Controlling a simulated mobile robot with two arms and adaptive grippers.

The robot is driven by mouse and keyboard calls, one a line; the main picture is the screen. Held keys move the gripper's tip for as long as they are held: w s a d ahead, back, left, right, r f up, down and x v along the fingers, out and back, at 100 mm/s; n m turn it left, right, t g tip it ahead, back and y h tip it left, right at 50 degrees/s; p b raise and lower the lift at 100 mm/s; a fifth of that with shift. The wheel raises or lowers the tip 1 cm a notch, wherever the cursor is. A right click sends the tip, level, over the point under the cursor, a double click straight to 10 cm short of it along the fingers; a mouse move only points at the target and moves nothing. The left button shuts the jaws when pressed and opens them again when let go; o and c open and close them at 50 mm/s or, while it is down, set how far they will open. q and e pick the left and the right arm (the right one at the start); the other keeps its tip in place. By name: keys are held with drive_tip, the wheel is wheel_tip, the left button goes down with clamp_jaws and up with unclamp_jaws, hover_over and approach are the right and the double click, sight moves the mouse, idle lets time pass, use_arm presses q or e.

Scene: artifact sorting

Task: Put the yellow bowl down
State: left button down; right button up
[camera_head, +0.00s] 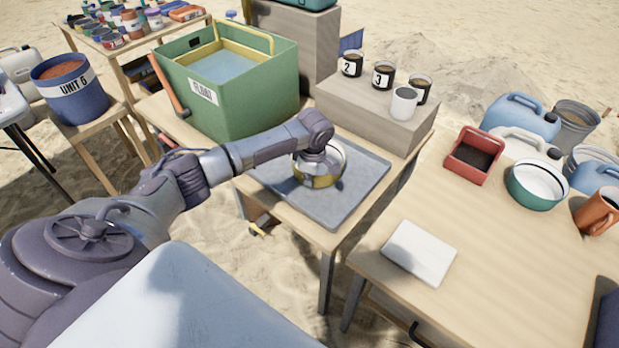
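The yellow bowl (320,182) has a pale inside and is upright at the grey tray (362,193) on the middle table. Whether its base touches the tray or hangs just above it is unclear. My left gripper (315,167) reaches down from above at the bowl, covering part of its rim and inside. Its fingers are small and partly hidden, so I cannot see whether they grip the bowl. My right gripper is not in view.
A green FLOAT tub (245,110) holding water stands behind the arm. A raised block (370,114) carries several numbered cups. The right table (500,255) has a red box (473,158), a green bowl (535,190) and a white slab (418,252). The tray's front is clear.

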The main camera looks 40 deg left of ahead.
use_arm(q)
drive_tip(key=c, duration=1.3)
unclamp_jaws()
drive_tip(key=r, duration=0.4)
drive_tip(key=d+r+p, duration=0.1)
drive_tip(key=r, duration=0.3)
drive_tip(key=s+r, duration=0.1)
drive_tip(key=r, duration=0.3)
drive_tip(key=shift+d, duration=0.25)
